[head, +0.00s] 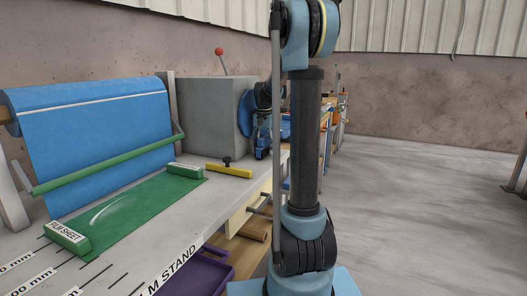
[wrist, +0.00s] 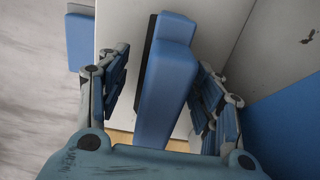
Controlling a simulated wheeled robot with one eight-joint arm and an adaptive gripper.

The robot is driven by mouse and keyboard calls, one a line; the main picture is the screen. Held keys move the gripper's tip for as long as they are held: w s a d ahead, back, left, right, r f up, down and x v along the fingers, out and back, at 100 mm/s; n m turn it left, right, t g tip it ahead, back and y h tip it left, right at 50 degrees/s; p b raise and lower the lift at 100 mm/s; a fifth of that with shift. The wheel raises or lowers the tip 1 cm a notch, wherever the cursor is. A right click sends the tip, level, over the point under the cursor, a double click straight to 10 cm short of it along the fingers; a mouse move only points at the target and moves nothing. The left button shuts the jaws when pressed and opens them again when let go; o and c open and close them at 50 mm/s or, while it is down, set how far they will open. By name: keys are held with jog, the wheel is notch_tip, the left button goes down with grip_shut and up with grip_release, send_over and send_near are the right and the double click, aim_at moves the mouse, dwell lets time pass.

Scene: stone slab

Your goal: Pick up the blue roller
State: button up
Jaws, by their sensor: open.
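A long blue piece with a dark side edge, which I take for the blue roller (wrist: 165,85), lies between my gripper's fingers in the wrist view. My gripper (wrist: 163,72) is open, with one finger on each side of it. A gap shows on both sides, so the fingers look apart from it. Its near end is hidden behind my gripper's body. In the head view my gripper (head: 262,148) hangs over the far end of the bench, beside a grey block. I cannot make out the roller clearly there.
The grey block (head: 205,108) stands close left of my gripper. A blue film roll (head: 90,120), a green sheet (head: 140,210) and a yellow bar (head: 229,171) are on the bench (head: 200,213). Open floor (head: 430,200) is to the right.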

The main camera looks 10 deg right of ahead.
grip_shut()
dwell(0.3)
notch_tip(320, 180, up, 10)
jog(key=shift+f, duration=0.1)
dwell(0.5)
